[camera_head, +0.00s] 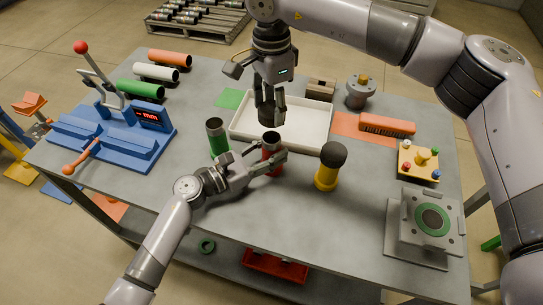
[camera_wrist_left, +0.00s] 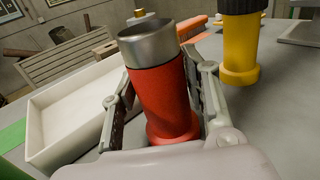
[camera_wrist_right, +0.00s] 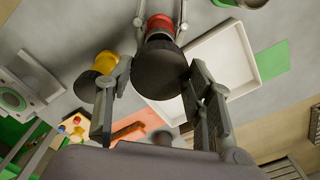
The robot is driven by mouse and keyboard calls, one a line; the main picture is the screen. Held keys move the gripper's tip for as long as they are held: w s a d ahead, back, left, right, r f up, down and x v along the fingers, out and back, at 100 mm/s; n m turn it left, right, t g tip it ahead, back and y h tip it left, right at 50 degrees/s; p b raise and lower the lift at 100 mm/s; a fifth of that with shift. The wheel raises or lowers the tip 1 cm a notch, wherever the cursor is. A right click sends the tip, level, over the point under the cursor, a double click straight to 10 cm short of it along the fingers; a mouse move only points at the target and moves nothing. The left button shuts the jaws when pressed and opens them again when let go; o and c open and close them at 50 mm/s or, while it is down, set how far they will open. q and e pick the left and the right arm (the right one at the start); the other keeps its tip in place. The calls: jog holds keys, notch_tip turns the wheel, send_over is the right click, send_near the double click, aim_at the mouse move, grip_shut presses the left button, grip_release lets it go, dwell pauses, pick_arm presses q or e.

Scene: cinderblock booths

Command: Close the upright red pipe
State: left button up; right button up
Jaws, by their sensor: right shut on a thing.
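The upright red pipe (camera_head: 272,158) stands on the grey table with a bare metal top, seen open in the left wrist view (camera_wrist_left: 160,95). My left gripper (camera_head: 283,154) has its fingers on either side of the red body, with slight gaps in the left wrist view. My right gripper (camera_head: 270,115) points down above the red pipe and is shut on a black cap (camera_wrist_right: 160,68). The cap is held apart above the pipe in the head view; in the right wrist view it partly hides the red pipe (camera_wrist_right: 160,24).
A yellow pipe (camera_head: 327,178) with a black cap stands right of the red one, and an uncapped green pipe (camera_head: 218,142) stands left. A white tray (camera_head: 308,145) lies behind. A blue fixture (camera_head: 70,128) and a grey flanged block (camera_head: 432,220) occupy the sides.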

pick_arm(q)
grip_shut()
dwell(0.3)
pick_arm(e)
send_over(271, 137)
jog(key=shift+f, duration=2.5)
jog(key=shift+f, duration=0.1)
jog(key=shift+f, duration=0.75)
jog(key=shift+f, duration=0.6)
